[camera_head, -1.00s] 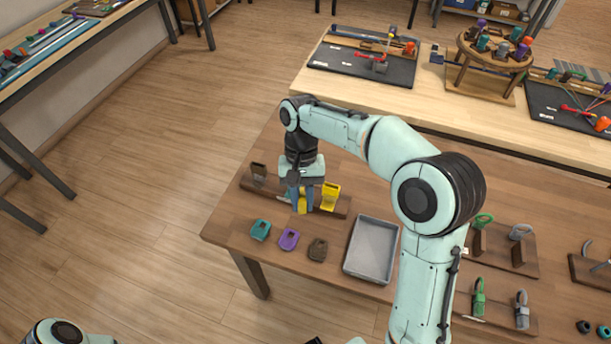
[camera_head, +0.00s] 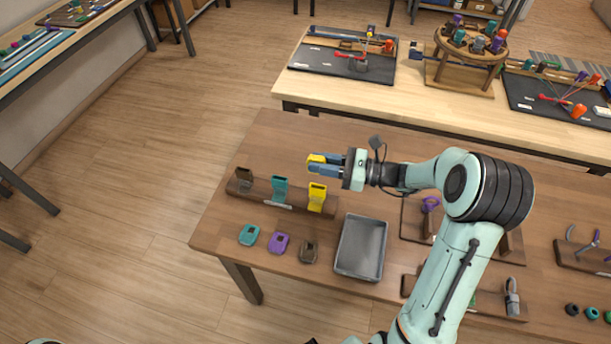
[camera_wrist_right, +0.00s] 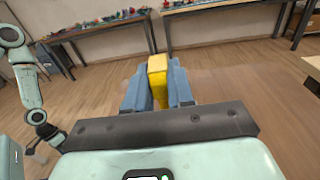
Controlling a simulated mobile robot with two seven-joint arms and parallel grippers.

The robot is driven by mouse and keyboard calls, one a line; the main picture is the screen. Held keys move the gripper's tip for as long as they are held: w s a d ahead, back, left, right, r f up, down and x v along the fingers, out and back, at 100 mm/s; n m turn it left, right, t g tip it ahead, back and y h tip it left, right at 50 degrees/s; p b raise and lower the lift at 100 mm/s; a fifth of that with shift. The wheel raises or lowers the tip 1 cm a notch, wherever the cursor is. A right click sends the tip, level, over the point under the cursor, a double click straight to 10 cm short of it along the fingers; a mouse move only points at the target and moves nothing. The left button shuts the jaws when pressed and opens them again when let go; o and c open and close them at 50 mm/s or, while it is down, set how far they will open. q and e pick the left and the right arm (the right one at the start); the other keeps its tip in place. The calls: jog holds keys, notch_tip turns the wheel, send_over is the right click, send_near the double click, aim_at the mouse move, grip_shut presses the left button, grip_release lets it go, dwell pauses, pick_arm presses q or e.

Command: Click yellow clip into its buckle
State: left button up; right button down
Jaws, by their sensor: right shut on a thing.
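My right gripper (camera_head: 322,165) is shut on the yellow clip (camera_head: 315,160). It points left in the head view, with the clip sticking out at the fingertips. In the right wrist view the clip (camera_wrist_right: 158,78) sits between the two blue fingers. The yellow buckle (camera_head: 317,197) stands upright at the right end of a dark wooden rack (camera_head: 235,190). The clip is held apart from the buckle, above and behind it in the head view. Part of my left arm shows at the left of the right wrist view; its gripper (camera_wrist_right: 40,153) is too small to read.
A teal buckle (camera_head: 280,187) and a brown buckle (camera_head: 245,178) stand on the same rack. Teal (camera_head: 249,235), purple (camera_head: 279,242) and brown (camera_head: 309,251) clips lie in front. A grey tray (camera_head: 340,245) is to their right. The table behind the rack is clear.

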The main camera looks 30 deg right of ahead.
jog(key=shift+d+f+m+t+h, duration=0.1)
jog(key=shift+d+m+t+h, duration=0.2)
jog(key=shift+d+t, duration=0.15)
pick_arm(q)
jog(key=shift+s+f+b, duration=0.4)
jog(key=shift+f+b, duration=0.4)
jog(key=shift+f, duration=0.1)
jog(key=shift+s+f+b, duration=0.35)
jog(key=shift+f+b, duration=0.45)
jog(key=shift+f, duration=0.1)
jog(key=shift+s+f+b, duration=0.4)
jog(key=shift+f+b, duration=0.4)
jog(key=shift+f, duration=0.1)
pick_arm(e)
jog(key=shift+f, duration=3.4)
pick_arm(q)
jog(key=shift+r, duration=0.25)
jog(key=shift+f, duration=0.1)
pick_arm(e)
jog(key=shift+f, duration=0.3)
jog(key=c, duration=0.6)
grip_release()
jog(key=shift+s, duration=0.1)
pick_arm(q)
jog(key=shift+w+r+p, duration=0.2)
jog(key=shift+r+p, duration=0.25)
jog(key=shift+p, duration=0.15)
pick_arm(e)
jog(key=shift+v, duration=3)
